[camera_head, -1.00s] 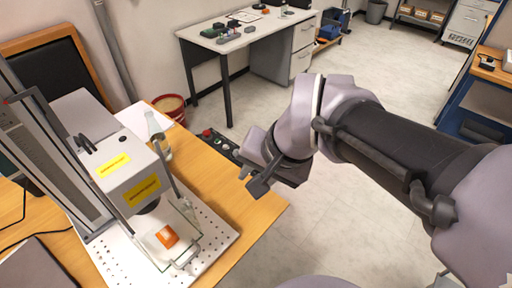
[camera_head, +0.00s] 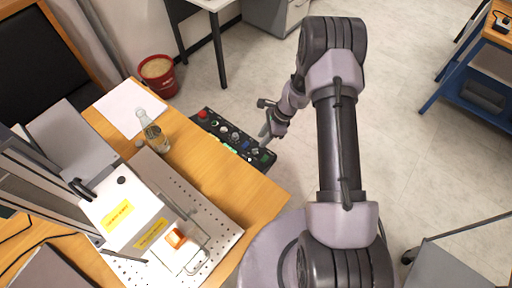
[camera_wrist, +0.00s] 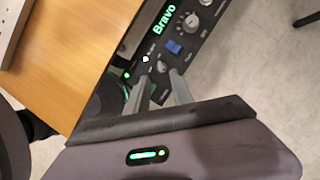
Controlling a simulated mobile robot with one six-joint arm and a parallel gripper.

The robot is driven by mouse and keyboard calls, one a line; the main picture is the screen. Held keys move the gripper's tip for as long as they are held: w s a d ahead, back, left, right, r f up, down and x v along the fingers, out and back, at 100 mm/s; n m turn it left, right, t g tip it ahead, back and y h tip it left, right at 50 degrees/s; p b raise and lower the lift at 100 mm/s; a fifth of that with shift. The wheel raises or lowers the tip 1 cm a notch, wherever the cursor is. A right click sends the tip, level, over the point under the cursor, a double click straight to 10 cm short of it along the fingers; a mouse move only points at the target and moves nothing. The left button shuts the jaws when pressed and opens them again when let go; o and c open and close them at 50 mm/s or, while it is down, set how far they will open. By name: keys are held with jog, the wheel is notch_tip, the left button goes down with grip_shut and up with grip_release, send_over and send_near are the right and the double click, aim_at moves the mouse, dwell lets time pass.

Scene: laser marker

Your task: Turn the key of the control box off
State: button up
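The black control box (camera_head: 205,125) sits along the right edge of the wooden table in the head view, with a red button at its far end and a row of controls. In the wrist view its panel (camera_wrist: 200,45) shows a lit green "Bravo" display, a blue button and round knobs. A small silvery part (camera_wrist: 162,66), which may be the key, shows just beyond and between my fingertips. My gripper (camera_wrist: 158,77) is open, its two fingers apart and pointing at the panel; I cannot tell whether they touch it. In the head view my gripper (camera_head: 266,134) is over the box's right side.
The wooden table (camera_head: 255,200) carries the laser marker (camera_head: 125,210) with a perforated plate, a glass bottle (camera_head: 153,132) and white paper (camera_head: 125,108). A red bucket (camera_head: 158,76) stands on the floor behind. The floor to the right is clear up to a blue-framed bench (camera_head: 480,85).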

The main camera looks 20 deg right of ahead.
aim_at(255, 151)
jog(key=b+x, duration=0.2)
jog(key=x, duration=0.5)
jog(key=shift+a+f, duration=0.15)
jog(key=shift+f, duration=0.1)
grip_shut()
